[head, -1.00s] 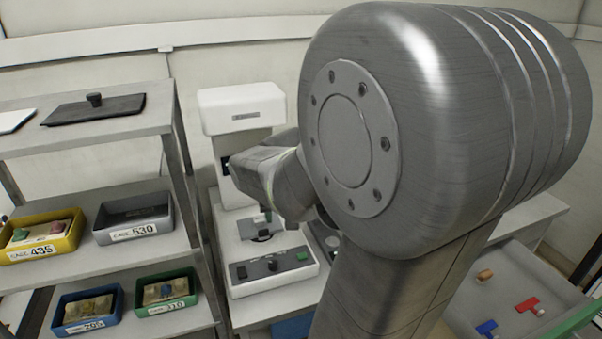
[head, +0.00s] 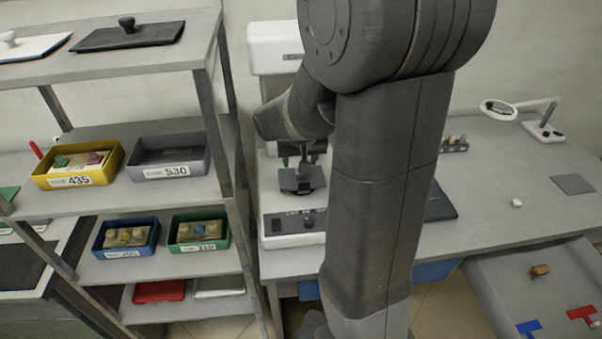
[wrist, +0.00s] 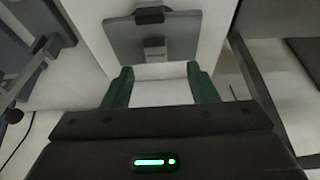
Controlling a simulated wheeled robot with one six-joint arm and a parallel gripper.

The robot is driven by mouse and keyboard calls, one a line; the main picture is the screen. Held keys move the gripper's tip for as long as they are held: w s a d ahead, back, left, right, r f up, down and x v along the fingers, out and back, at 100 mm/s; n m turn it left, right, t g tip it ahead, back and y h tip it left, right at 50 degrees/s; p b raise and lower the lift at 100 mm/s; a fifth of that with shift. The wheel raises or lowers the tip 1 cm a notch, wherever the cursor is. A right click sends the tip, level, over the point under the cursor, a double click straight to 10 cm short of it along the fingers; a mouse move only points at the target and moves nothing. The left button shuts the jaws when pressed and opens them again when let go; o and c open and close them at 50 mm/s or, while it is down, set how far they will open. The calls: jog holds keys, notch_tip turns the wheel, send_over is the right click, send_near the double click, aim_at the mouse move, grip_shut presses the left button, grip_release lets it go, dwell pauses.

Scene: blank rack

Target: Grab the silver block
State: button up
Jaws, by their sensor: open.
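A small silver-grey block (wrist: 155,45) sits on the near part of a grey plate (wrist: 181,35) in the wrist view. My gripper (wrist: 158,75) is open, its two green fingers apart with nothing between them. The block lies ahead of the fingertips, roughly centred between them, and looks clear of both. In the head view my gripper (head: 298,158) points down over the plate (head: 303,181) of the white machine (head: 271,62). I cannot make out the block there.
A dark rounded part (wrist: 150,15) is above the plate in the wrist view. The machine's front panel (head: 294,222) has dark controls. A shelf rack (head: 206,100) with labelled bins stands close on the left. The bench (head: 490,195) to the right is mostly clear.

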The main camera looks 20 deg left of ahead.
jog(key=shift+d+x, duration=0.1)
jog(key=shift+x, duration=1.2)
jog(key=shift+d+x, duration=0.15)
jog(key=shift+x, duration=1.2)
jog(key=shift+w, duration=0.1)
grip_shut()
